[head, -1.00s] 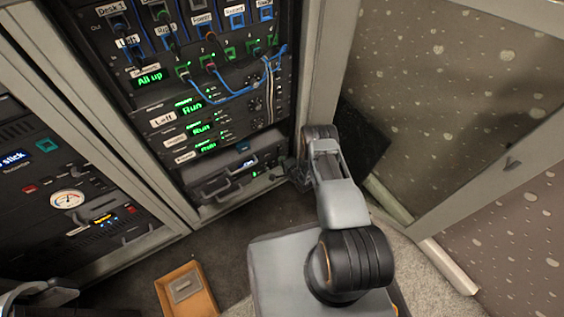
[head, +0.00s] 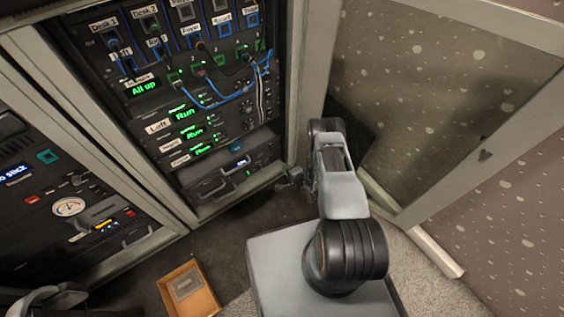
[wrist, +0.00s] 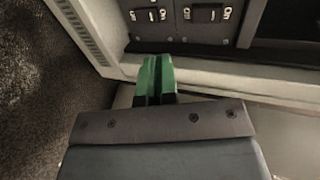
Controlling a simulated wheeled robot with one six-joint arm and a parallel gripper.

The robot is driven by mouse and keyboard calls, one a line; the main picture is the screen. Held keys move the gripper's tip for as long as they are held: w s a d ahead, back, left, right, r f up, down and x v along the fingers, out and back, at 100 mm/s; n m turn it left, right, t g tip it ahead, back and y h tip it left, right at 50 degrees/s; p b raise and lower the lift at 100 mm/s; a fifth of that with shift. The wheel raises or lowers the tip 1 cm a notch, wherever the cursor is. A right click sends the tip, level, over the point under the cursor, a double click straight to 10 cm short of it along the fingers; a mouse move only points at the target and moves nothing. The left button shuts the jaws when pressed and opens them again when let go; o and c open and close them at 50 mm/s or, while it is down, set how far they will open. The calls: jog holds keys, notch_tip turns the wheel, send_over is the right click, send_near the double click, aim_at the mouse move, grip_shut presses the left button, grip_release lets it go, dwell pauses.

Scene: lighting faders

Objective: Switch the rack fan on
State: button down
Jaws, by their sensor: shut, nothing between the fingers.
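The equipment rack (head: 152,112) stands at the centre left in the head view, with labelled rows, green-lit displays and blue cables. I cannot pick out which control is the rack fan's switch; several labels are too small or blurred to read. My gripper (head: 292,178) is low in front of the rack's lower right corner, small and dark there. In the wrist view my gripper (wrist: 156,77) shows green fingertips pressed together, with nothing between them. Beyond the tips are a pale frame edge (wrist: 215,75) and two small dark fittings (wrist: 148,15) on a dark panel. Contact cannot be told.
A second rack with a round gauge (head: 69,208) stands at the left. An orange open box (head: 209,300) with a grey item lies on the floor. A glass-panelled door (head: 420,110) stands at the right of my arm.

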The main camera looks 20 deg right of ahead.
jog(key=shift+r+p+v, duration=0.2)
jog(key=shift+p+v, duration=0.35)
jog(key=shift+v, duration=1.45)
jog(key=shift+a, duration=0.1)
